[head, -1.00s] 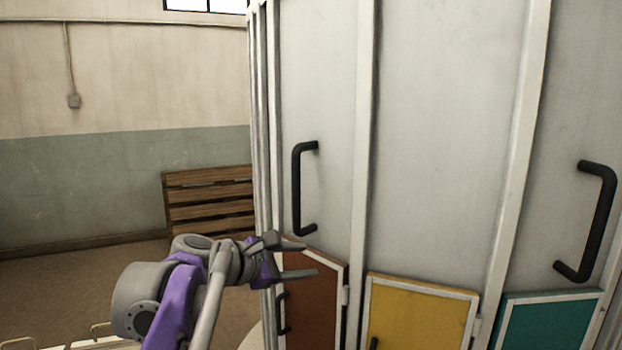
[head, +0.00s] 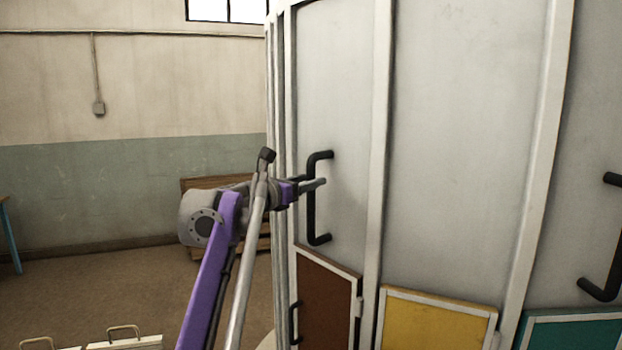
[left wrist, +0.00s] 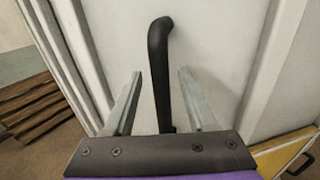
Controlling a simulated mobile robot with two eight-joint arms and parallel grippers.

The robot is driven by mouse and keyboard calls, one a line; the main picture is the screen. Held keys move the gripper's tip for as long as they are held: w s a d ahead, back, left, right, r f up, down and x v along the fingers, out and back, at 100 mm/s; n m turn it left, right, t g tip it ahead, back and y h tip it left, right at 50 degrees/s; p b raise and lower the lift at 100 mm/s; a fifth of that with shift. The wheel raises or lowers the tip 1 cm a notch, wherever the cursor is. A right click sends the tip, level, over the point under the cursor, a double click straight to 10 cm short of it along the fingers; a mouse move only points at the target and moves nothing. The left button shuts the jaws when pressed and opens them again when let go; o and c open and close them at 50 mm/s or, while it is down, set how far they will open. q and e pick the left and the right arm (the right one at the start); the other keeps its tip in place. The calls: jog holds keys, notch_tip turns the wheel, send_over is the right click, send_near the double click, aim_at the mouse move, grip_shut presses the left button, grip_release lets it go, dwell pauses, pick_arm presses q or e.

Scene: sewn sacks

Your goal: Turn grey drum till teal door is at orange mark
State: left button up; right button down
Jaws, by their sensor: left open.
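The grey drum (head: 460,120) fills the right of the head view, with pale ribs between its panels. Its teal door (head: 575,335) shows at the lower right, cut off by the frame edge. A black handle (head: 312,205) stands on the left panel. My left gripper (head: 314,184) is open at this handle; in the left wrist view the handle (left wrist: 159,75) stands between the two fingers, with gaps on both sides. Another black handle (head: 605,285) is at the right edge. I see no orange mark. My right gripper is not in view.
A brown door (head: 328,305) and a yellow door (head: 435,322) sit low on the drum, left of the teal one. A wooden pallet (head: 205,184) leans at the back wall behind my arm. Floor (head: 100,285) at left is mostly clear.

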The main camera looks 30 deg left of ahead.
pick_arm(q)
jog(key=shift+w+d, duration=0.1)
jog(key=shift+w, duration=0.6)
grip_shut()
dwell(1.0)
